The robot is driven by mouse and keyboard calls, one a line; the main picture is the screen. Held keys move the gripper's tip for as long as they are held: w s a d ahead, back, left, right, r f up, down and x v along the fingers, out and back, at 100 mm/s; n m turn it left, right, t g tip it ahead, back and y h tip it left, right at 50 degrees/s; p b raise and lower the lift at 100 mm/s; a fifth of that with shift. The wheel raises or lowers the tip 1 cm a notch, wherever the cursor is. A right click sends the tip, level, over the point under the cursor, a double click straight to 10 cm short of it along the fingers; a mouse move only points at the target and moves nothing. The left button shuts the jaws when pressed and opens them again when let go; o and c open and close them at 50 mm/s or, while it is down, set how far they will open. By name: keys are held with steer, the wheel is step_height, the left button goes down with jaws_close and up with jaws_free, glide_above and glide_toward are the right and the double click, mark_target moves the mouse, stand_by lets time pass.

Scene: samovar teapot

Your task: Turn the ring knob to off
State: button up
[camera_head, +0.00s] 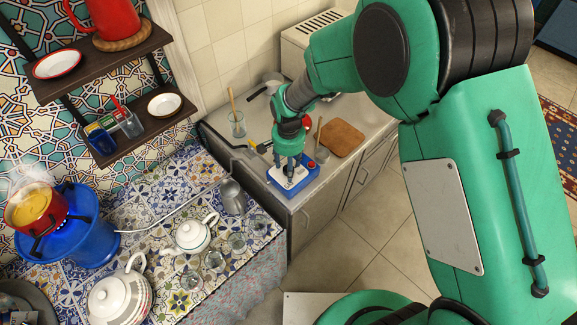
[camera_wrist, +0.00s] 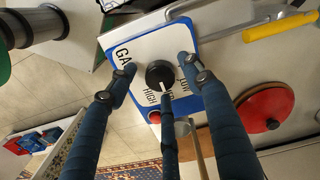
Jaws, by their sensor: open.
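The black round knob (camera_wrist: 160,74) sits on a white panel (camera_wrist: 143,44) with a blue border in the wrist view. Its white pointer mark faces the lower side of the picture. Lettering reads GAS and HIGH, with other words partly hidden by the fingers. My gripper (camera_wrist: 158,72) has its three fingers spread around the knob, with gaps visible beside it; contact cannot be told. A red button (camera_wrist: 154,117) lies below the knob. In the head view, my gripper (camera_head: 291,170) points down over the blue box (camera_head: 307,180) at the counter's front corner, hiding the knob.
A red pot (camera_head: 36,208) steams over a blue glow on the blue burner (camera_head: 85,225). A teapot (camera_head: 192,234), a metal jug (camera_head: 233,197) and glasses stand on tiles. A cutting board (camera_head: 342,138) lies right of my gripper; a red lid (camera_wrist: 266,108) lies beside the panel.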

steer(key=c, duration=1.1)
steer(key=shift+c, duration=0.2)
steer(key=shift+n, duration=0.4)
steer(key=n+p, duration=0.1)
steer(key=n, duration=0.3)
steer(key=shift+c, duration=0.2)
steer(key=n+p, duration=0.1)
steer(key=n, duration=0.3)
steer(key=shift+n, duration=0.3)
steer(key=n+p, duration=0.1)
steer(key=n, duration=0.3)
steer(key=shift+n, duration=0.3)
steer(key=shift+n+p, duration=0.35)
steer(key=shift+n, duration=1.65)
steer(key=shift+o, duration=0.2)
steer(key=shift+c, duration=0.2)
